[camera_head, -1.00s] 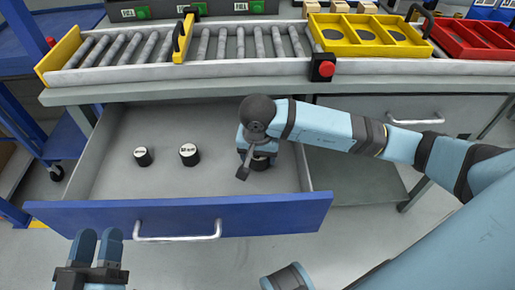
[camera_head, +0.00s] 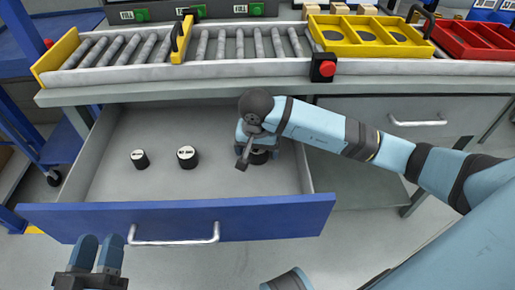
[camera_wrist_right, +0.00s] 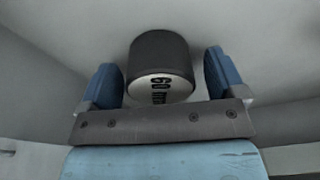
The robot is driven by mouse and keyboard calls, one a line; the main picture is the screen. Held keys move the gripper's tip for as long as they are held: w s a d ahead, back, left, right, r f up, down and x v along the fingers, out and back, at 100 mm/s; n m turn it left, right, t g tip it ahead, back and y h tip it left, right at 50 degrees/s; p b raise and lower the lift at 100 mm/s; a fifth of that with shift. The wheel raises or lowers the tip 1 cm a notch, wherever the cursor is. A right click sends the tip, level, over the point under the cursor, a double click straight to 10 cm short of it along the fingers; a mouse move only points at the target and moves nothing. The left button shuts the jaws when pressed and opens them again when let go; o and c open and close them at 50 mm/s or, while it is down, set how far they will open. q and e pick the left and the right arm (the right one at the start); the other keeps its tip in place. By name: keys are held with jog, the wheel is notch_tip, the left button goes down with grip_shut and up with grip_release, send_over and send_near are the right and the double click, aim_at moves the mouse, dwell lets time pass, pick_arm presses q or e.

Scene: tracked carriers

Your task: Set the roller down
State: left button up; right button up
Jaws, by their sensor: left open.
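The roller (camera_wrist_right: 160,62) is a short black cylinder with a white face reading "60 mm". In the right wrist view it sits between the two blue fingers of my right gripper (camera_wrist_right: 163,82), with a narrow gap showing at each side, so the gripper looks open around it. In the head view the roller (camera_head: 259,157) is mostly hidden under my right gripper (camera_head: 253,148), low at the right of the open drawer (camera_head: 120,185), apparently on its floor. My left gripper (camera_head: 98,252) is open and empty, in front of the drawer at bottom left.
Two more black rollers with white tops, a smaller one (camera_head: 140,159) and a larger one (camera_head: 187,156), stand in the drawer's left half. The blue drawer front (camera_head: 180,218) has a metal handle. A roller conveyor (camera_head: 225,48) with a yellow tray (camera_head: 368,35) and red tray (camera_head: 475,40) runs above.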

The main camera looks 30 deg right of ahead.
jog(key=shift+r+p, duration=0.3)
jog(key=shift+r, duration=0.25)
jog(key=r+p, duration=0.1)
jog(key=r, duration=0.4)
jog(key=shift+s+a+r+p, duration=0.1)
jog(key=shift+s+a+p, duration=0.1)
jog(key=shift+p, duration=0.15)
pick_arm(q)
jog(key=shift+w+a+f+g+y+p, duration=0.1)
jog(key=shift+a+f+g+y+p, duration=0.4)
jog(key=shift+a+f+y+p, duration=0.25)
pick_arm(e)
notch_tip(320, 180, up, 6)
jog(key=shift+s+a, duration=0.25)
jog(key=shift+s, duration=0.1)
pick_arm(q)
jog(key=shift+r, duration=0.1)
